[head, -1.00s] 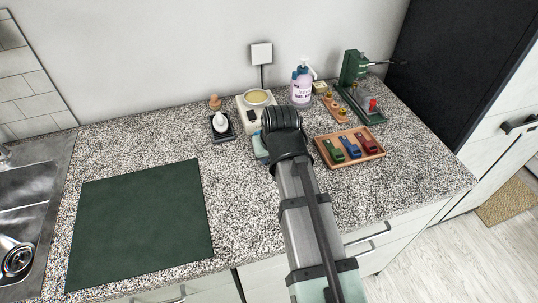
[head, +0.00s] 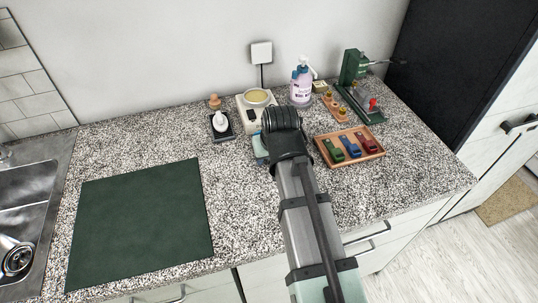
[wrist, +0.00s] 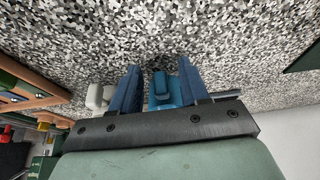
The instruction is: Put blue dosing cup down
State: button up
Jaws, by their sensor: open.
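In the wrist view, my gripper (wrist: 158,66) has its two dark blue fingers apart. A brighter blue piece, which looks like the blue dosing cup (wrist: 163,92), shows between the fingers, close to the palm. I cannot tell whether it touches either finger or the counter. In the head view, my wrist hides the fingertips and the space between them. The pale green body of my gripper (head: 260,148) shows there, over the counter left of the wooden tray (head: 364,158).
The tray holds green, blue and red pieces. A pump bottle (head: 301,88), a scale (head: 249,114) with a dish, and a green stand (head: 357,80) are at the back. A dark green mat (head: 140,225) lies at left. The counter between mat and arm is clear.

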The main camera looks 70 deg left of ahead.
jog(key=v, duration=1.2)
jog(key=shift+r, duration=0.15)
